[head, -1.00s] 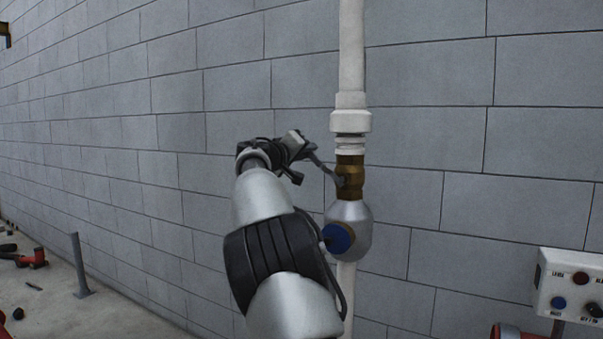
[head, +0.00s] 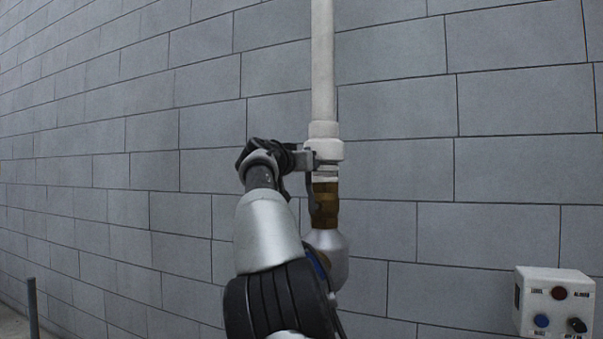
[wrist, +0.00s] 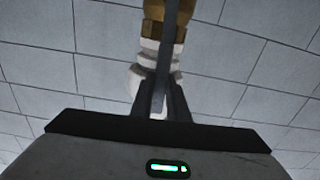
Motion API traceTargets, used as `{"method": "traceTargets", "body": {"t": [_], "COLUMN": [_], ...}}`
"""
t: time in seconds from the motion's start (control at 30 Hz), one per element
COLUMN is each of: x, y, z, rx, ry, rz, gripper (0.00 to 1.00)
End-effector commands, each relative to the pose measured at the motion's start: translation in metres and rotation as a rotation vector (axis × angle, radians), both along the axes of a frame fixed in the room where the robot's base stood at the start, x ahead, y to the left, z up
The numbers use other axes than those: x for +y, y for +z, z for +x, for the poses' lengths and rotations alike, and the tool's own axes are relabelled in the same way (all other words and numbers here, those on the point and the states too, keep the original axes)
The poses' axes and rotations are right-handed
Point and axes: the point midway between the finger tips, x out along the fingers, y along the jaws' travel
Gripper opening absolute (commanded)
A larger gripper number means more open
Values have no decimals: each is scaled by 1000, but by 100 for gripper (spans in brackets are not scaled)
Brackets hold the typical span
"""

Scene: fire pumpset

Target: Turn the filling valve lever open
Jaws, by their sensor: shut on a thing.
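The filling valve is a brass body (head: 325,203) on a white vertical pipe (head: 323,70). Its dark grey lever (head: 311,196) stands nearly upright, roughly in line with the pipe. My gripper (head: 312,161) is at the lever's upper end, just left of and in front of the white pipe collar. In the wrist view, my gripper (wrist: 161,88) is shut on the lever (wrist: 175,40), which runs from between the fingers up across the brass body (wrist: 155,12). My arm hides part of the pipe below the valve.
A grey block wall (head: 420,100) stands close behind the pipe. A white control box (head: 553,300) with knobs is at lower right. A grey post (head: 33,308) stands at lower left.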

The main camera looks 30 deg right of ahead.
Motion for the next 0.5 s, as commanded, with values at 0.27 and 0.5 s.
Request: {"method": "traceTargets", "body": {"t": [0.27,0.5], "x": [-4,-5], "y": [-1,-1], "z": [-5,-6], "rx": [-41,-45], "ry": [-1,-2], "rz": [35,39], "gripper": [0,0]}}
